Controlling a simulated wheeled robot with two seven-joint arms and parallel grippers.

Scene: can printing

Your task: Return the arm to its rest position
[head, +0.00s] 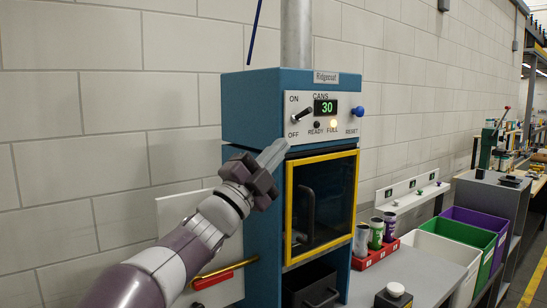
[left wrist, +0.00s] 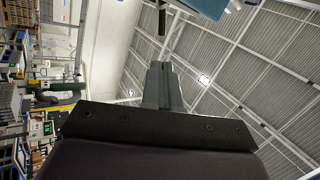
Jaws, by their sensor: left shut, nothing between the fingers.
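My left arm comes in from the lower left of the head view. Its gripper (head: 274,155) is raised in front of the blue can-printing machine (head: 248,107), near the lower left of its control panel. The fingers are shut together and hold nothing; I cannot tell whether they touch the machine. In the left wrist view the shut fingers (left wrist: 162,85) point up toward the ceiling. The panel's display (head: 326,107) reads 30, and the lamp over FULL glows. The ON/OFF switch lever (head: 303,114) tilts up to the right. My right gripper is not in view.
The machine's yellow-framed door (head: 322,205) is closed. A red tray (head: 373,257) with several cans stands right of the machine on a grey bench (head: 430,272). White, green and purple bins (head: 484,221) stand farther right.

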